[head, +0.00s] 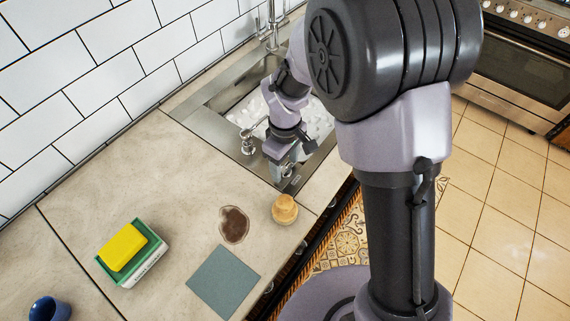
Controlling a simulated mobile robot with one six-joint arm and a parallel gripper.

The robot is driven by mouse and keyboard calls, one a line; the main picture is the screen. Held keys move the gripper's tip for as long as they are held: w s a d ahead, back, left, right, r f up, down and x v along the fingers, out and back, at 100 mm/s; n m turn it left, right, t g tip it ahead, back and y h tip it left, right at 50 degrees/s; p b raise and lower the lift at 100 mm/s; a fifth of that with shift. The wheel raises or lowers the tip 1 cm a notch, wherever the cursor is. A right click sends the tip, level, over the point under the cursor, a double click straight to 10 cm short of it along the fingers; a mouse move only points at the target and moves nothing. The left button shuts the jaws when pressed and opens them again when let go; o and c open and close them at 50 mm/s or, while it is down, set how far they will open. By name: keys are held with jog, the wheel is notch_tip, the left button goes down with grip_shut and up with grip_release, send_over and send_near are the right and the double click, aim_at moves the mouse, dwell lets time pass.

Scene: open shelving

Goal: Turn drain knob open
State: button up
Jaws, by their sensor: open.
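A small chrome knob (248,145) stands on the near left part of the steel sink's rim, to the left of my gripper; it looks like the drain knob. The sink (195,118) is set into the counter, and its basin holds white suds or water, so the drain is hidden. My gripper (282,175) points down over the near edge of the sink, a little right of the knob. Its jaws are open and seem empty. It appears apart from the knob, though the exact gap is hard to judge. My arm covers much of the sink's right side.
A chrome faucet (270,28) rises at the sink's back. On the counter are a brown spill (234,225), a tan object (285,210), a grey-blue cloth (223,281), a yellow sponge (123,247) on a green-and-white holder, and a blue cup (48,310). A stove (525,70) stands right.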

grip_shut()
jog(key=shift+m, duration=0.3)
jog(key=m, duration=0.3)
jog(key=shift+m, duration=0.4)
jog(key=m, duration=0.4)
jog(key=shift+m+b, duration=0.3)
jog(key=m, duration=0.4)
jog(key=shift+m+b, duration=0.3)
jog(key=shift+b, duration=0.1)
jog(key=shift+m+b, duration=0.45)
jog(key=shift+m, duration=1.65)
